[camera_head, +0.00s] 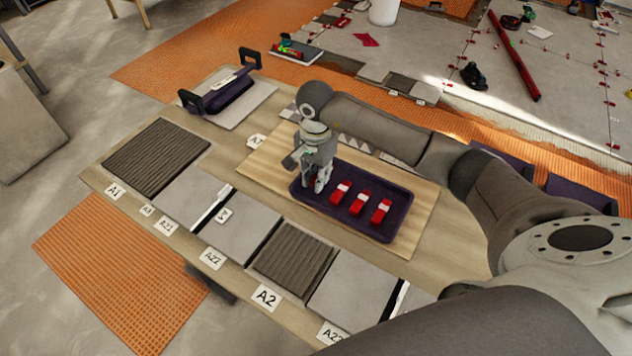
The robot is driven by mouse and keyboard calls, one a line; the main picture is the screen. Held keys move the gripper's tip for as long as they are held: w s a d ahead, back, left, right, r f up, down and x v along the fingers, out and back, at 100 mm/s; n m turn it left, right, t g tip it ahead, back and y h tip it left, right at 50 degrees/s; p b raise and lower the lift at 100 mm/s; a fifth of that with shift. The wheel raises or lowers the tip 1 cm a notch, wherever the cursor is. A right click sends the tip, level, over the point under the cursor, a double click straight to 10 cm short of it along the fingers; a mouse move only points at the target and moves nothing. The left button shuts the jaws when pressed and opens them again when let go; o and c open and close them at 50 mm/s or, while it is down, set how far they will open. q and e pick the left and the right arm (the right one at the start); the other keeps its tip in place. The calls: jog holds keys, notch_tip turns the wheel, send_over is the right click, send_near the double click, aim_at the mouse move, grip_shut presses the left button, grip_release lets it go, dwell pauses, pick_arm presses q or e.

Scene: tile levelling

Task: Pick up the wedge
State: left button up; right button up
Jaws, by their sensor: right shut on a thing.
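Three red wedges with pale bands lie in a row in the dark purple tray (340,218): a left one (340,192), a middle one (360,203) and a right one (381,211). My right gripper (314,185) points down at the tray's left end, to the left of this row. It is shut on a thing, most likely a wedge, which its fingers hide. I cannot tell whether that thing touches the tray floor. My left gripper is not in view.
The tray sits on a wooden board (424,220) on the table. Grey tiles and ribbed pads (293,259) with labels such as A2 line the front edge. A purple tool with black handles (232,92) stands at the back left. My right arm crosses above the table's right side.

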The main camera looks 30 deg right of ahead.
jog(key=a+r, duration=0.1)
jog(key=s+a+r, duration=0.1)
jog(key=r, duration=0.1)
jog(key=s+a+r+b, duration=0.1)
jog(key=a+r, duration=0.1)
jog(key=shift+s+r, duration=0.1)
jog(key=shift+r, duration=0.05)
jog(key=s+a+r+b, duration=0.1)
jog(key=s+a+r, duration=0.3)
jog(key=a, duration=0.4)
jog(key=shift+s+r, duration=0.3)
jog(key=shift+s, duration=0.15)
